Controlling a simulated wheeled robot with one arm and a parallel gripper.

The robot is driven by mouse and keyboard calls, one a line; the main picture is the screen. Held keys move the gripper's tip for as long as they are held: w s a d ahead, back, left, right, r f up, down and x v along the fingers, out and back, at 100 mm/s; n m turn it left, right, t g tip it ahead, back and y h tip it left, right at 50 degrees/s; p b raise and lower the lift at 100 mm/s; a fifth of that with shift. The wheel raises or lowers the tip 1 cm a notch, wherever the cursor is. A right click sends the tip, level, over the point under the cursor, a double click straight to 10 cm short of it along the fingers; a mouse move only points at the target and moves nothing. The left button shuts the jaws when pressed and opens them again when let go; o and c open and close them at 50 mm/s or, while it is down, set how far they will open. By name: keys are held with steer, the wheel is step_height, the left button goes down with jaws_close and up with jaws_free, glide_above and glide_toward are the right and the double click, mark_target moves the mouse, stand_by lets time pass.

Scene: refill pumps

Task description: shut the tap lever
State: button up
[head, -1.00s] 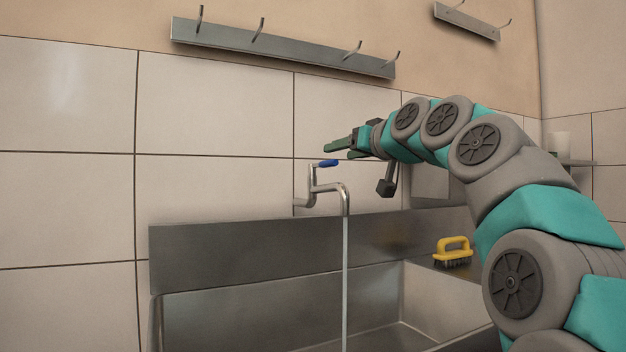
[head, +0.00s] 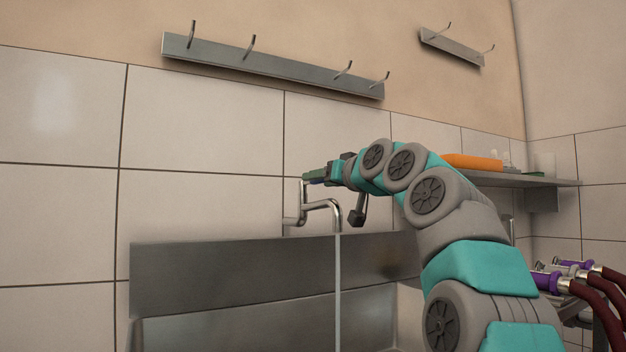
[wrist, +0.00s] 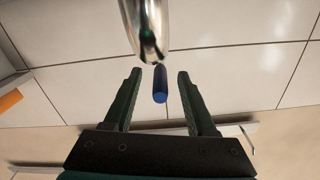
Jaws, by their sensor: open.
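The metal tap (head: 328,203) sticks out from the tiled wall above the sink, and a stream of water (head: 338,290) runs from its spout. In the wrist view the blue tap lever (wrist: 160,84) lies between my two open fingers, with a gap visible on each side. The chrome tap body (wrist: 145,25) is just beyond the fingertips. My gripper (head: 308,177) is at the top of the tap in the head view and hides nearly all of the lever there. The open gripper (wrist: 160,73) holds nothing.
The steel sink (head: 190,282) stands below the tap. Hook rails (head: 270,67) hang higher on the wall. A shelf (head: 535,181) with an orange object (head: 472,162) is at the right, above purple-collared hoses (head: 605,300). The wall left of the tap is clear.

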steer(key=shift+p+x, duration=0.35)
steer(key=shift+x, duration=0.7)
steer(key=shift+w+a+r, duration=0.1)
steer(key=shift+w+a, duration=0.05)
steer(key=shift+w, duration=0.15)
steer(key=shift+w+a+f+p, duration=0.2)
steer(key=shift+w+a+p, duration=0.15)
steer(key=shift+w, duration=0.1)
steer(key=shift+c, duration=0.3)
jaws_close()
